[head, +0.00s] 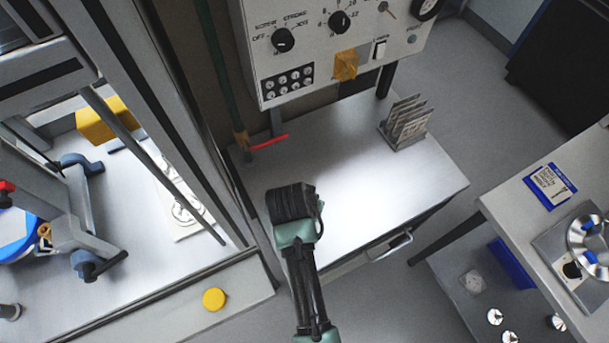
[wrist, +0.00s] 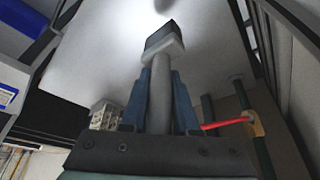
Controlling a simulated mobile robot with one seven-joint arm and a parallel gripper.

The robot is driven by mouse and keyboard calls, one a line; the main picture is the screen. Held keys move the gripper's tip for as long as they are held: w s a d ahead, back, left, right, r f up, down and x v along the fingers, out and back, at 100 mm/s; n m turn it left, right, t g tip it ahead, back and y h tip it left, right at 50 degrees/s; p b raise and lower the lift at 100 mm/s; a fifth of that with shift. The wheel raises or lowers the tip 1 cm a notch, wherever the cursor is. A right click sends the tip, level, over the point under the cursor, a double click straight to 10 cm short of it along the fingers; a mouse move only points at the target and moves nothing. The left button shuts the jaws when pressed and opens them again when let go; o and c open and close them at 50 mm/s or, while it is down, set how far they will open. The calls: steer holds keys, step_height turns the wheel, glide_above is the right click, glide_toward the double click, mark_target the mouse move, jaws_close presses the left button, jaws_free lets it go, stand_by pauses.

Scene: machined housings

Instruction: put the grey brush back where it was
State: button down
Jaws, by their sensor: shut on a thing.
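My gripper (head: 293,203) is over the left part of a bare metal cabinet top (head: 360,130). In the wrist view my gripper (wrist: 160,78) has its two blue fingers shut on the grey brush (wrist: 162,47). The brush's round grey handle runs between the fingers, and its block-shaped head with a dark end face points away from my gripper. In the head view the brush is hidden by my gripper and wrist. I cannot tell how high the brush is above the top.
A rack of thin metal plates (head: 404,122) stands at the top's back right. A red lever (head: 268,142) on a green pipe is at the back left, below a control panel (head: 335,45). A machine enclosure is at left; a bench (head: 520,222) at right. The top's middle is clear.

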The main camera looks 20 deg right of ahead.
steer(key=shift+f+p, duration=0.35)
steer(key=shift+f, duration=2.4)
steer(key=shift+f, duration=0.1)
steer(key=c, duration=0.7)
jaws_free()
steer(key=b+v, duration=0.1)
steer(key=v, duration=1.1)
steer(key=shift+s, duration=0.15)
